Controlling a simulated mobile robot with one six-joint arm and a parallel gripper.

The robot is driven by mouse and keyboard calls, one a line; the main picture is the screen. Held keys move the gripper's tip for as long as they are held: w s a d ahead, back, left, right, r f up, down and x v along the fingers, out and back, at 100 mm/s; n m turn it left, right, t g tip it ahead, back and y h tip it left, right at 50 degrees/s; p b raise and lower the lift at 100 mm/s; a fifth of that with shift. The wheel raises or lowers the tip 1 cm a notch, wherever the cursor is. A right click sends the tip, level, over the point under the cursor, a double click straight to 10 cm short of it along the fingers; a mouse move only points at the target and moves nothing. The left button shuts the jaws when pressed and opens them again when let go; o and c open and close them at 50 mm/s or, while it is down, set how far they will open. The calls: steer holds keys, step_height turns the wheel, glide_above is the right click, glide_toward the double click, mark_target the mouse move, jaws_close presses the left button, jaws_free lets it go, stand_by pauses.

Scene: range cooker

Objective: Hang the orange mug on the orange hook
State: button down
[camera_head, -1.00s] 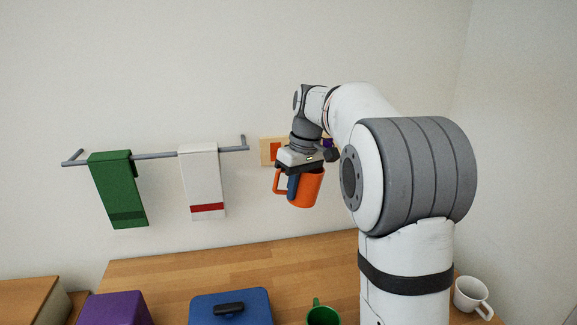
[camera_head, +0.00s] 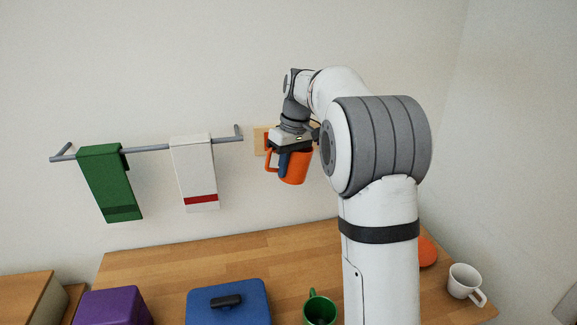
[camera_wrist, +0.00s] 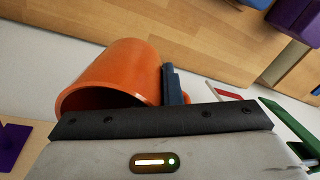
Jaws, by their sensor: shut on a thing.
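My gripper (camera_head: 284,158) is shut on the orange mug (camera_head: 297,168) and holds it in the air in front of the back wall. The mug is roughly upright in the head view, its handle (camera_head: 270,161) to the left. In the wrist view the mug (camera_wrist: 115,72) sits just beyond the gripper body, beside a dark blue finger (camera_wrist: 173,86). A pale wooden wall board (camera_head: 259,142) shows just behind the gripper, with a bit of orange at its edge. The orange hook itself is hidden or cannot be made out.
A towel rail (camera_head: 150,148) with a green towel (camera_head: 110,185) and a white towel (camera_head: 194,175) is left of the gripper. Below, the worktop (camera_head: 150,265) bears a blue lidded box (camera_head: 245,305), a green mug (camera_head: 319,308), a white mug (camera_head: 464,281) and an orange object (camera_head: 428,252).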

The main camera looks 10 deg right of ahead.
steer(key=shift+w+p, duration=1.45)
steer(key=shift+w, duration=0.9)
steer(key=shift+w+p, duration=0.25)
steer(key=shift+p, duration=0.15)
steer(key=shift+w+f, duration=0.1)
steer(key=shift+f, duration=0.15)
